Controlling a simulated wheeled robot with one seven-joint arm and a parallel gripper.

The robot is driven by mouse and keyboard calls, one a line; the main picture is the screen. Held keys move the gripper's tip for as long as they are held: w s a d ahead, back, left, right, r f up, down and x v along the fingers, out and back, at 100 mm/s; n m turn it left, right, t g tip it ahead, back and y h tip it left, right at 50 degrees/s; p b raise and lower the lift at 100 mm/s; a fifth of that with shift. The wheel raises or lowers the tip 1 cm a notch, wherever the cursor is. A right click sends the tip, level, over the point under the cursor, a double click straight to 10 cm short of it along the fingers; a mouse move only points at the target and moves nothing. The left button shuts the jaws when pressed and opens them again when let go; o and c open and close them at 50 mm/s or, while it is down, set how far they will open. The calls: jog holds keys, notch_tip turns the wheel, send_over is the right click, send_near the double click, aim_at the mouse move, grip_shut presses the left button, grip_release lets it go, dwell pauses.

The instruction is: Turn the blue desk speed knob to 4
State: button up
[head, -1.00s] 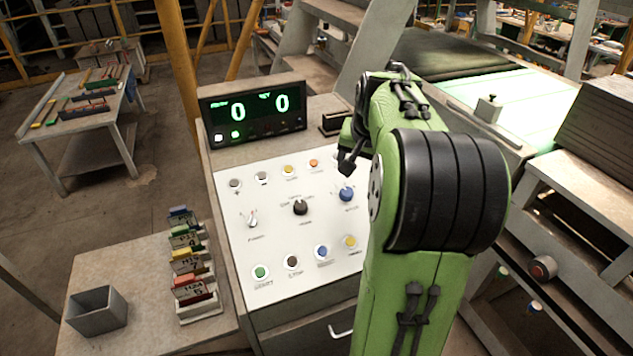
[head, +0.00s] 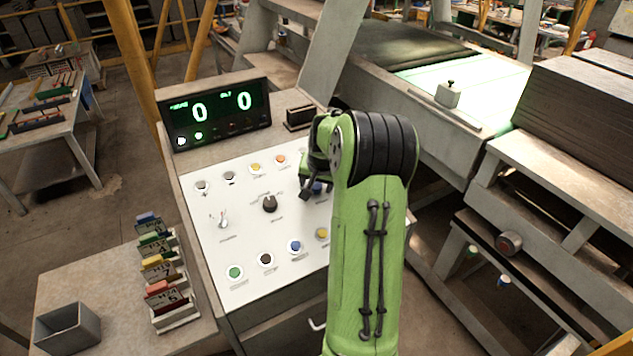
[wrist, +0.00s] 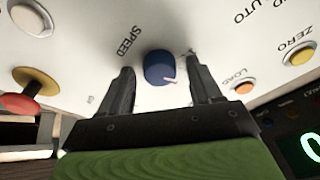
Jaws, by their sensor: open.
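The blue speed knob (wrist: 160,67) sits on the white control panel (wrist: 130,20), with the word SPEED printed beside it and a white pointer mark on its lower right edge. In the head view the blue knob (head: 318,188) is mostly hidden behind my gripper (head: 308,192). In the wrist view my gripper (wrist: 163,80) is open, with one dark finger on each side of the knob. I cannot tell whether the fingers touch it.
A black knob (head: 269,203) and a small white switch (head: 223,220) are to the left on the panel. Coloured buttons line its upper and lower parts. A display (head: 215,113) reading 0 and 0 stands behind. Card racks (head: 165,275) and a grey bin (head: 68,328) are at left.

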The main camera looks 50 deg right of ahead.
jog(key=c, duration=1)
jog(key=shift+c, duration=0.2)
jog(key=m+b, duration=0.1)
jog(key=m, duration=0.3)
jog(key=shift+a+g, duration=0.1)
jog(key=shift+g, duration=0.3)
jog(key=m, duration=0.4)
jog(key=shift+g, duration=0.4)
jog(key=m, duration=0.4)
jog(key=shift+w+g+b, duration=0.1)
jog(key=shift+g+b, duration=0.2)
jog(key=shift+b, duration=0.05)
jog(key=shift+m, duration=1.9)
